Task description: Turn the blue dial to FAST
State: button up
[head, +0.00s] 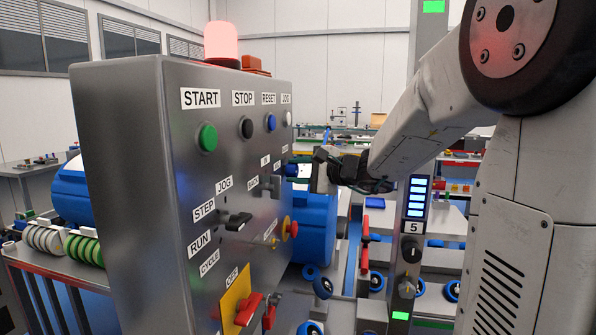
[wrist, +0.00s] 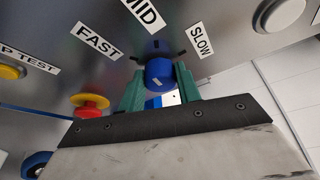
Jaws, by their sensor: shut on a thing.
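The blue dial (wrist: 159,73) sits on the grey panel in the wrist view, below the labels FAST (wrist: 97,45), MID (wrist: 140,14) and SLOW (wrist: 200,40). A dark pointer mark around it is too small to read for its setting. My gripper (wrist: 159,84) has its two green fingers on either side of the dial, shut on it. In the head view, my gripper (head: 301,165) reaches the panel's right side from the right, and the blue dial (head: 290,170) shows at its fingertips, partly hidden.
The control panel (head: 130,180) carries a START button (head: 207,138), black switches (head: 238,221) and red handles (head: 249,309). A red-and-yellow stop knob (wrist: 90,104) sits left of the dial in the wrist view. A grey post (head: 407,250) stands right of the panel.

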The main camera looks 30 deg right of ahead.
jog(key=n, duration=0.2)
jog(key=n+t, duration=0.1)
jog(key=shift+f+n+t, duration=0.3)
jog(key=shift+n, duration=0.1)
jog(key=shift+f+n+t+y, duration=0.1)
jog(key=shift+n+t+y, duration=0.3)
jog(key=shift+n, duration=1)
jog(key=o, duration=1)
jog(key=shift+c, duration=0.2)
jog(key=v, duration=0.7)
jog(key=shift+s, duration=0.4)
jog(key=shift+d+f, duration=0.1)
jog(key=shift+d, duration=0.15)
